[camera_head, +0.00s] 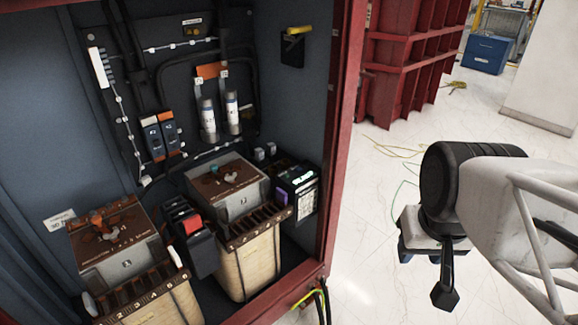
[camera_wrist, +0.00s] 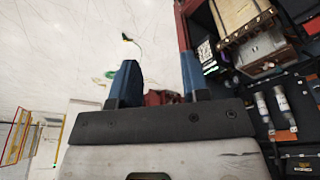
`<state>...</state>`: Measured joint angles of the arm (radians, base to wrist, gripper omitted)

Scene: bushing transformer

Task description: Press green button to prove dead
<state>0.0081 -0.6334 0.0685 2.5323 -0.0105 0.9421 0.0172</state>
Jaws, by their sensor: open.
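A small black unit with a lit green display and a white label (camera_head: 300,182) is at the right inside the open cabinet. It also shows in the wrist view (camera_wrist: 207,58), at the cabinet's edge just right of my fingers. I cannot make out a separate green button on it. My gripper (camera_head: 424,255) is outside the cabinet, to the right of the unit and apart from it. In the wrist view my gripper (camera_wrist: 158,62) shows two blue fingers spread wide with nothing between them.
The red cabinet frame (camera_head: 340,150) stands between my gripper and the unit. Inside are transformers (camera_head: 228,185), a black device with a red part (camera_head: 190,228), and grey cylindrical fuses (camera_head: 208,120). A loose yellow-green cable (camera_head: 310,296) hangs at the front. The white floor is open at right.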

